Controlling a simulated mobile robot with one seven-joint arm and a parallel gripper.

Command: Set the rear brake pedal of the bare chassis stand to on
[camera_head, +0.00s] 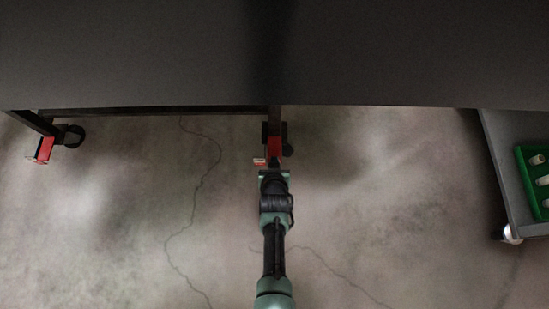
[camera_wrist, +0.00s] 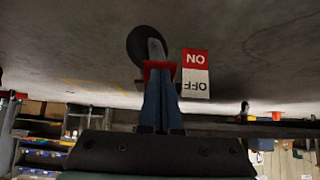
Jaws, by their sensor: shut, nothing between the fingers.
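A red brake pedal (camera_head: 274,147) sits on a caster at the lower end of a dark stand leg, in the middle of the head view. My gripper (camera_head: 273,168) is right at this pedal, its fingers closed together. In the wrist view, my shut gripper (camera_wrist: 155,45) overlaps the red pedal (camera_wrist: 148,67), hiding most of it; I cannot tell whether they touch. The black caster wheel (camera_wrist: 138,46) is beyond it. A label (camera_wrist: 195,73) beside the pedal reads ON on red and OFF on white, upside down. The pedal's setting is not clear.
Another caster with a red pedal (camera_head: 44,149) stands at the left. A large dark panel (camera_head: 400,60) covers the top of the head view. A grey cart (camera_head: 510,190) with a green tray (camera_head: 531,195) stands at the right. The concrete floor between is clear.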

